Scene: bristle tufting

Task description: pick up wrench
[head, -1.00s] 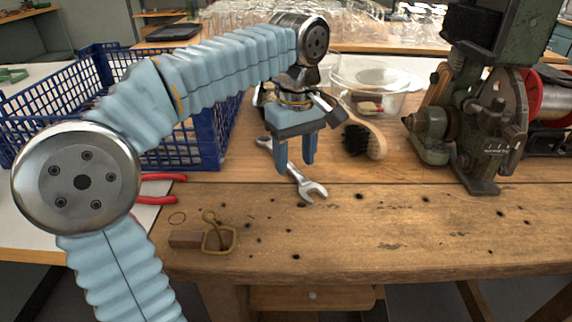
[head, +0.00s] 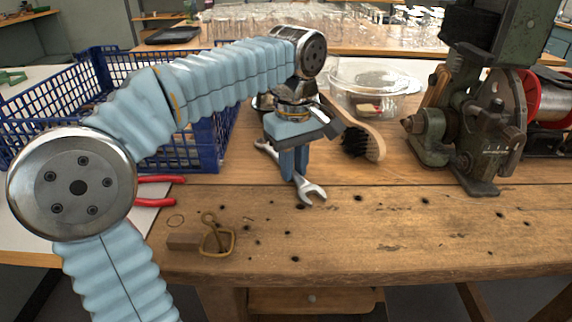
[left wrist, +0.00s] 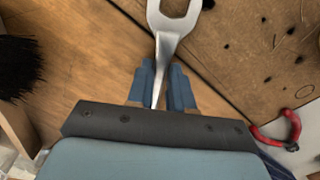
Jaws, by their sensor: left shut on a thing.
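The silver wrench (head: 311,191) lies on the wooden bench, with its open-jaw end toward the front. My left gripper (head: 294,176) points down over the wrench and is shut on its handle. In the left wrist view, the wrench (left wrist: 166,38) runs between the two blue fingertips (left wrist: 161,82). The middle of the handle is partly hidden by the fingers in the head view. I cannot tell whether the wrench is lifted off the bench. My right gripper is not in view.
A wooden brush (head: 367,137) lies right of the gripper, near a clear plastic bowl (head: 350,85). A blue crate (head: 207,135) and red-handled pliers (head: 160,179) are at left. A green machine (head: 470,150) stands at right. The front bench surface is mostly clear.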

